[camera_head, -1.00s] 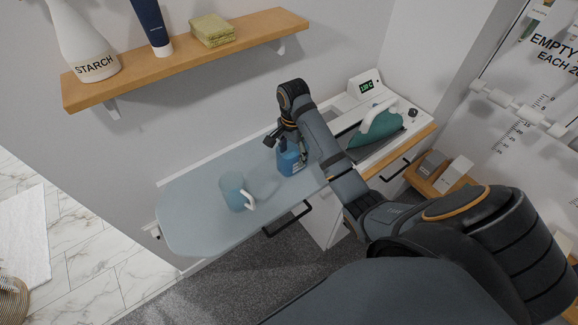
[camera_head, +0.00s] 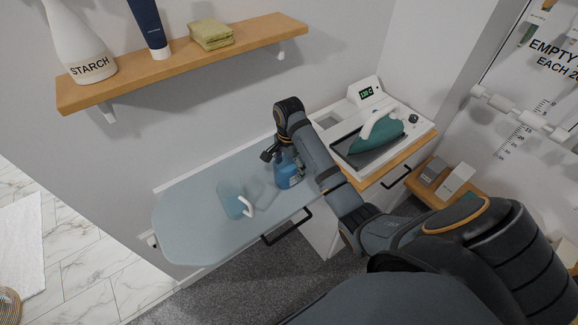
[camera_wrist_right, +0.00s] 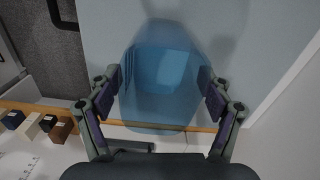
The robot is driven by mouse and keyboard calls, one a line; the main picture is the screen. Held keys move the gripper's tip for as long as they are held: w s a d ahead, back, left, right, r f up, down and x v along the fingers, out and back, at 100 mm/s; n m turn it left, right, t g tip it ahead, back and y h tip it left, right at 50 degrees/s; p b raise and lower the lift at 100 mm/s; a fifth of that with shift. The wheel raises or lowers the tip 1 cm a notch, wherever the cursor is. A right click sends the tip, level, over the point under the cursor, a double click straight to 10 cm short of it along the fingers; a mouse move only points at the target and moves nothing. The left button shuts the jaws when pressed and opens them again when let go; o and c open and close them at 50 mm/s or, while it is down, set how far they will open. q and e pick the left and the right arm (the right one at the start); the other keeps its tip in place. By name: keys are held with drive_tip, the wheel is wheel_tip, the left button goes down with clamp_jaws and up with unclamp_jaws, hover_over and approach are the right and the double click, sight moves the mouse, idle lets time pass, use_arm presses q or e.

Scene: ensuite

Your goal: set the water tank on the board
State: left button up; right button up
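The water tank (camera_head: 288,174) is a blue see-through vessel by the right end of the grey-blue ironing board (camera_head: 190,228). My right gripper (camera_head: 276,153) is at the tank's upper part. In the right wrist view the tank (camera_wrist_right: 160,75) fills the space between the two fingers (camera_wrist_right: 162,88), with a pad against each side, so the gripper looks shut on it. Its base is at or just above the board; I cannot tell whether they touch. My left gripper is not in view.
A pale blue jug (camera_head: 230,200) with a white handle stands on the board, left of the tank. A teal iron (camera_head: 378,137) rests on its white station (camera_head: 345,125) at the right. A wooden shelf (camera_head: 190,62) above holds a starch bottle (camera_head: 78,50). The board's left end is clear.

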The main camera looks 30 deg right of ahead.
drive_tip(key=shift+r, duration=0.1)
idle(0.3)
wheel_tip(320, 180, up, 12)
drive_tip(key=p, duration=1)
